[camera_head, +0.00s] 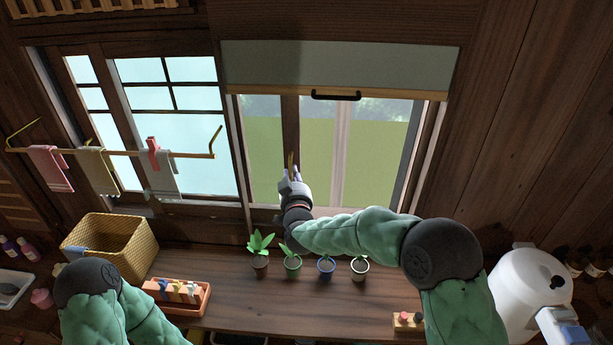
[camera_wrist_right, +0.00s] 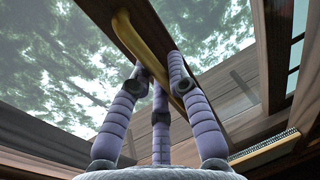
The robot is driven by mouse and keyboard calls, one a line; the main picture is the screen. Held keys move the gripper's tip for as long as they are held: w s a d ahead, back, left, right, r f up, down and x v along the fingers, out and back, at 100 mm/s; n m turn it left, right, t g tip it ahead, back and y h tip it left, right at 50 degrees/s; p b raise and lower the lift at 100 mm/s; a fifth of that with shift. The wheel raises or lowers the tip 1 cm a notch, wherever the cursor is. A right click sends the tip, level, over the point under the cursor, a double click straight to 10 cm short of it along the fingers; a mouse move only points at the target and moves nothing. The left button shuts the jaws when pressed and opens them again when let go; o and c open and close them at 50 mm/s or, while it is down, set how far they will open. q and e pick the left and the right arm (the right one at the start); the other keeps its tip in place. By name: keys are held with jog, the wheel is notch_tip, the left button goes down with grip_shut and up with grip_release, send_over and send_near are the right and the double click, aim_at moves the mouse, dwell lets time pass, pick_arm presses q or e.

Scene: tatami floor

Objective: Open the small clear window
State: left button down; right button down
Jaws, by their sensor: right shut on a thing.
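The small clear window (camera_head: 265,120) is in the back wall, under a half-lowered grey blind (camera_head: 340,68). Greenery shows through its panes. An upright brass handle (camera_head: 291,158) is on a dark wooden stile of it. My right gripper (camera_head: 290,174) is shut on this handle. In the right wrist view the curved brass handle (camera_wrist_right: 132,36) runs up the stile, with the purple fingers (camera_wrist_right: 160,80) closed about it. The fingers hide part of the handle. My left gripper is not in view; only my left arm shows at the lower left.
Several small potted plants (camera_head: 293,263) stand on the wooden counter (camera_head: 260,305) below my right forearm. A wicker basket (camera_head: 110,233) and a drying rail with cloths (camera_head: 110,152) are at the left. A white appliance (camera_head: 525,290) stands at the right.

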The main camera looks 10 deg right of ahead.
jog(key=shift+a, duration=0.2)
jog(key=c, duration=1.2)
grip_release()
jog(key=shift+o, duration=0.2)
jog(key=s, duration=1.2)
jog(key=shift+a, duration=0.2)
